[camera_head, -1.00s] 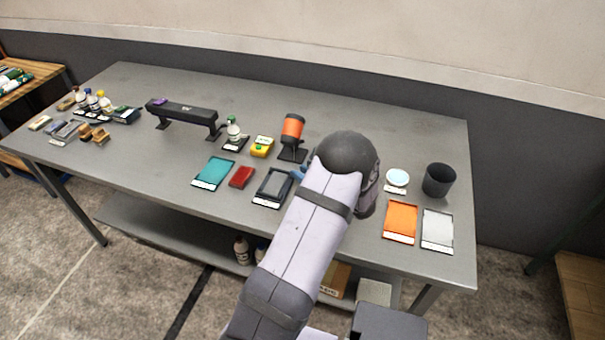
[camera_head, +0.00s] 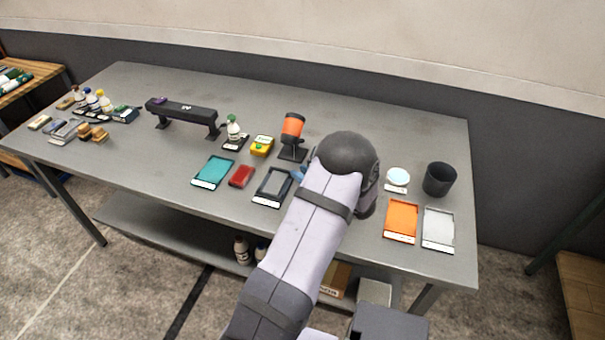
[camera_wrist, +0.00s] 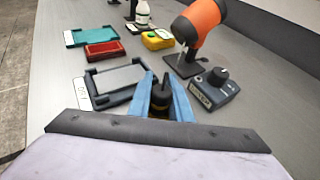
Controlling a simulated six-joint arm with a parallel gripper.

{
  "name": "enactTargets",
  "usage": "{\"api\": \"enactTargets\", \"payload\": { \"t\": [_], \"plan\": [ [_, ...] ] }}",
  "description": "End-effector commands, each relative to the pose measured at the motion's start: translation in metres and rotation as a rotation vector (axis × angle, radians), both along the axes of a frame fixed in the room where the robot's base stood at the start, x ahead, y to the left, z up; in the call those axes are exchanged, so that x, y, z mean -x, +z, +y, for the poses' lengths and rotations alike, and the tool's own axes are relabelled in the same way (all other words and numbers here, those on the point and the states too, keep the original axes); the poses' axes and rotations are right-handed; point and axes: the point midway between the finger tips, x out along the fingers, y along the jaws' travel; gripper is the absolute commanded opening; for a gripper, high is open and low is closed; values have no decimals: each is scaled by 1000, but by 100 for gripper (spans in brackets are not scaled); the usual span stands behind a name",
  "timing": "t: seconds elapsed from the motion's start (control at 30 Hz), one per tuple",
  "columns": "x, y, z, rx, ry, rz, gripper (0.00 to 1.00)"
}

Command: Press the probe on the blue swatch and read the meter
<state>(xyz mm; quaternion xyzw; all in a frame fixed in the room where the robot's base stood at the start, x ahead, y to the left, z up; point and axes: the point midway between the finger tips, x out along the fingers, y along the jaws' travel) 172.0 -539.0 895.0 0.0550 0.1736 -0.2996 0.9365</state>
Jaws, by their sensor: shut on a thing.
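My gripper (camera_wrist: 162,101) has blue fingers and is shut on a dark, narrow-tipped piece with a brassy band (camera_wrist: 158,104), which looks like the probe. It is over the table beside a navy-framed tray with a grey face (camera_wrist: 121,76), which also shows in the head view (camera_head: 272,187). A dark blue box with a black knob (camera_wrist: 215,88), perhaps the meter, stands to the right of my fingers; its reading cannot be made out. No plainly blue swatch shows; the nearest in colour is a teal tray (camera_head: 213,172). In the head view my arm hides most of my gripper.
Orange (camera_head: 401,219) and light grey (camera_head: 438,228) trays and a dark cup (camera_head: 439,180) are on the right.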

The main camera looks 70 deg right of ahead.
Motion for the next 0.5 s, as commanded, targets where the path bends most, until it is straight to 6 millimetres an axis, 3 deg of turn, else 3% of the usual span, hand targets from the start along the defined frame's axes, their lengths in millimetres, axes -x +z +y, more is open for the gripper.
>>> {"api": "enactTargets", "payload": {
  "t": [0.17, 0.5],
  "plan": [
    [0, 2, 0, -2, 0, 1, 0],
    [0, 26, 0, 0, 0, 1, 0]
  ]
}}
